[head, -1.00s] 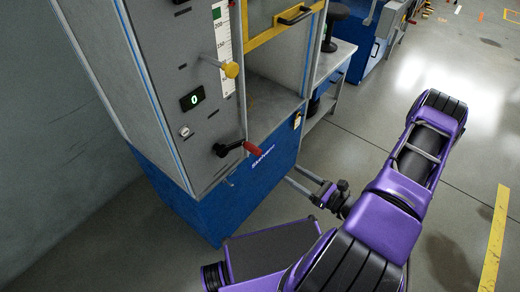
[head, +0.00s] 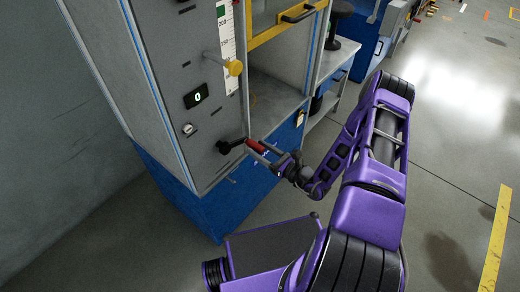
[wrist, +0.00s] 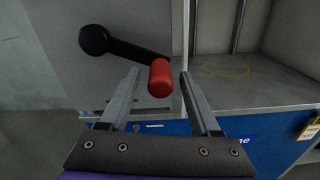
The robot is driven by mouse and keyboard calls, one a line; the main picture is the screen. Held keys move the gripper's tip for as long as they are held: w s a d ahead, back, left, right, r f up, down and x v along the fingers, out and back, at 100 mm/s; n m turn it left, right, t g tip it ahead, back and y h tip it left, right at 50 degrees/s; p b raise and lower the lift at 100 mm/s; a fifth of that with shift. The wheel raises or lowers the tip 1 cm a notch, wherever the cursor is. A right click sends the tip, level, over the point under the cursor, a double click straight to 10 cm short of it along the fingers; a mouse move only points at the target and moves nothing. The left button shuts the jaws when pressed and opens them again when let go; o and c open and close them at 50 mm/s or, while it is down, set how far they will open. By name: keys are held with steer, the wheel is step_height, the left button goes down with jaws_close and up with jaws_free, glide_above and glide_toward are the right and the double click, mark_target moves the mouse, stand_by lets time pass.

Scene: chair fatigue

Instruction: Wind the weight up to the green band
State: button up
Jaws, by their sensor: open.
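A black crank arm (head: 231,146) with a red handle (head: 256,146) sticks out from the grey front panel of the machine. My gripper (head: 257,151) is open at the red handle. In the wrist view the red handle (wrist: 160,78) stands between the tips of my open gripper (wrist: 158,82), with gaps visible on both sides. The green band (head: 221,10) is at the top of the white scale (head: 227,50), cut by the picture's edge. A yellow knob (head: 235,68) sticks out in front of the scale. I cannot clearly make out the weight.
A display (head: 196,96) reads 0 above a small round knob (head: 188,129). The open bay with a yellow frame (head: 285,28) lies right of the panel. A side bench (head: 335,60) stands beyond. The floor at right is clear, with a yellow stripe (head: 493,245).

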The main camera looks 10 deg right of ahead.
jaws_close()
stand_by(0.3)
stand_by(1.1)
